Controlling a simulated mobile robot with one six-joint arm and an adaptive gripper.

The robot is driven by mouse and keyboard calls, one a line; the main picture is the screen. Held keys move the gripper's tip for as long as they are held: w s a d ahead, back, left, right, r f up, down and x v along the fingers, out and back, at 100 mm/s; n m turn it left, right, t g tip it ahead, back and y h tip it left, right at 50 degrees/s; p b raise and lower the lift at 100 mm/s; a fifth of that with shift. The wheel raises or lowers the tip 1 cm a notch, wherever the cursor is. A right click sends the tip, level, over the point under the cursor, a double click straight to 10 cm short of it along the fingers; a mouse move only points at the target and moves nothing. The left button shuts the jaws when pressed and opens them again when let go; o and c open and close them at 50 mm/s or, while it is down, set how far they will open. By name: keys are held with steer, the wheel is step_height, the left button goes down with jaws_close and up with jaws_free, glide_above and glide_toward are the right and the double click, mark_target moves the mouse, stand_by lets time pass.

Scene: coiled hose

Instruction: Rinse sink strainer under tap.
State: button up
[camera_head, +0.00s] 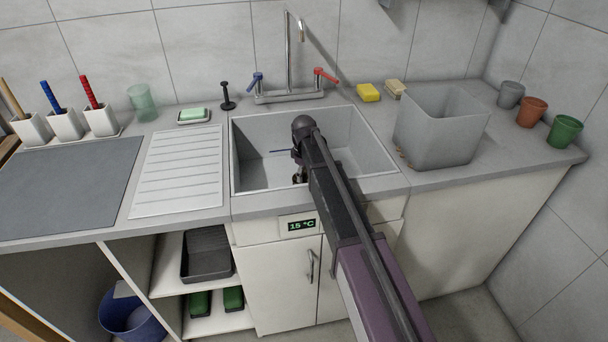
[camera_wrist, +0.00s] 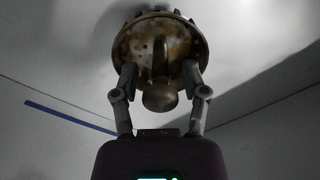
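The sink strainer (camera_wrist: 160,40) shows in the wrist view as a round, perforated, brown-gold disc with dark blotches. Its rounded knob (camera_wrist: 160,97) points toward my gripper. My gripper (camera_wrist: 160,72) has its fingers spread on both sides of the knob, with gaps between. In the head view my gripper (camera_head: 299,178) is low inside the grey sink (camera_head: 255,125), and my arm hides part of the basin. The strainer cannot be made out clearly there. The tap (camera_head: 288,50) stands behind the sink with a blue handle (camera_head: 256,82) and a red handle (camera_head: 325,76). No water stream shows.
A grey tub (camera_head: 440,140) stands right of the sink. A ribbed drainboard (camera_head: 178,170) is on the left. A blue line (camera_wrist: 70,117) marks the sink wall. A display (camera_head: 301,225) reads 15 °C.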

steer(key=shift+r, duration=0.15)
step_height(320, 180, up, 9)
steer(key=p, duration=0.9)
steer(key=shift+s, duration=0.1)
steer(key=s+d+r+p, duration=0.3)
steer(key=s+r+p, duration=0.1)
steer(key=r+p, duration=0.5)
steer(key=s+d+r+p, duration=0.4)
steer(key=r+p, duration=0.6)
steer(key=shift+s+d+m, duration=0.25)
steer(key=shift+s+m, duration=0.15)
stand_by(0.3)
stand_by(0.5)
steer(key=s+d+m, duration=1.1)
steer(key=s+d, duration=0.4)
steer(key=s, duration=0.2)
steer(key=shift+d, duration=0.35)
steer(key=shift+d, duration=0.1)
steer(key=shift+c, duration=0.2)
